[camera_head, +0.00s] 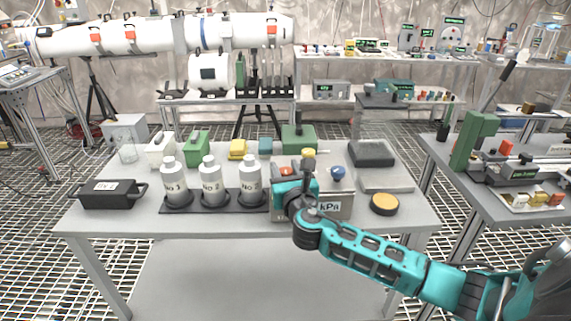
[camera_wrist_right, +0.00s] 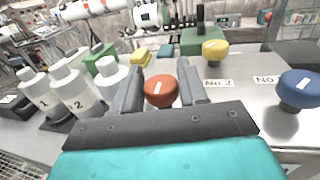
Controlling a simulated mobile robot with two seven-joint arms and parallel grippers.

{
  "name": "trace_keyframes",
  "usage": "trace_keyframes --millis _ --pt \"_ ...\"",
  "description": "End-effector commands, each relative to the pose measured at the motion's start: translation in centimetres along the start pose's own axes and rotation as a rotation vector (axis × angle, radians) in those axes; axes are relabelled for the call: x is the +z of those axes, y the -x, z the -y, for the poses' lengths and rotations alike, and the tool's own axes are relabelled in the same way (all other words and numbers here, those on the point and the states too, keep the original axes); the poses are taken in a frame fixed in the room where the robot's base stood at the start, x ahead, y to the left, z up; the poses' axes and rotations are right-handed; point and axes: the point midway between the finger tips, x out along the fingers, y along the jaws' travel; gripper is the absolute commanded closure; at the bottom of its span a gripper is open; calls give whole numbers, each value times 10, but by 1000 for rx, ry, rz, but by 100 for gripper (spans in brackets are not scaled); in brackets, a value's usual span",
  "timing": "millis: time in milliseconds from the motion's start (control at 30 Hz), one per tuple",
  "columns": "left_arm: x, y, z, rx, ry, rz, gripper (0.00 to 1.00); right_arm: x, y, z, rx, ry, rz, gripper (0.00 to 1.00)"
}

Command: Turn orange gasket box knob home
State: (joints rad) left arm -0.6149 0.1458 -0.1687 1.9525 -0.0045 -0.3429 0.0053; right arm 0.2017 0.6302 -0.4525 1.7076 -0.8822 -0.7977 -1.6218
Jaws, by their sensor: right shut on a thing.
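The gasket box (camera_head: 338,206), a grey metal box marked kPa, stands at the front of the grey table. Its orange knob (camera_wrist_right: 160,92) sits between my right gripper's two fingers, with a white line on top tilted slightly right of upright in the right wrist view. My right gripper (camera_wrist_right: 160,88) is shut on this knob; in the head view its teal body (camera_head: 292,196) covers the box's left part. A yellow knob (camera_wrist_right: 215,50) and a blue knob (camera_wrist_right: 300,88) stand on the box, apart from the gripper. My left gripper is not in view.
Several white bottles (camera_head: 211,181) stand on a dark tray left of the box. A black case (camera_head: 108,194) is at the far left. A round yellow-topped disc (camera_head: 384,204) lies right of the box. Green and yellow boxes (camera_head: 237,149) stand behind.

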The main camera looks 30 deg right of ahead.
Motion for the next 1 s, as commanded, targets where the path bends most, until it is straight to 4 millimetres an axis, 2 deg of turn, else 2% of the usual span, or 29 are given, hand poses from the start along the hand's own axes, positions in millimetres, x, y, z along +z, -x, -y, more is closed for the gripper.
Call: trace_keyframes --millis 133,400,700,1000 --pt "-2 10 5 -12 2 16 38 4 0 -2 -136 -6 -3 88" --pt "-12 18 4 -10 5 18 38 2 0 -2 -392 -3 -2 88" --pt "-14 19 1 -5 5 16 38 0 0 -1 -638 0 -1 88" --pt "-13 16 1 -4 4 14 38 0 0 0 -789 -1 0 88"
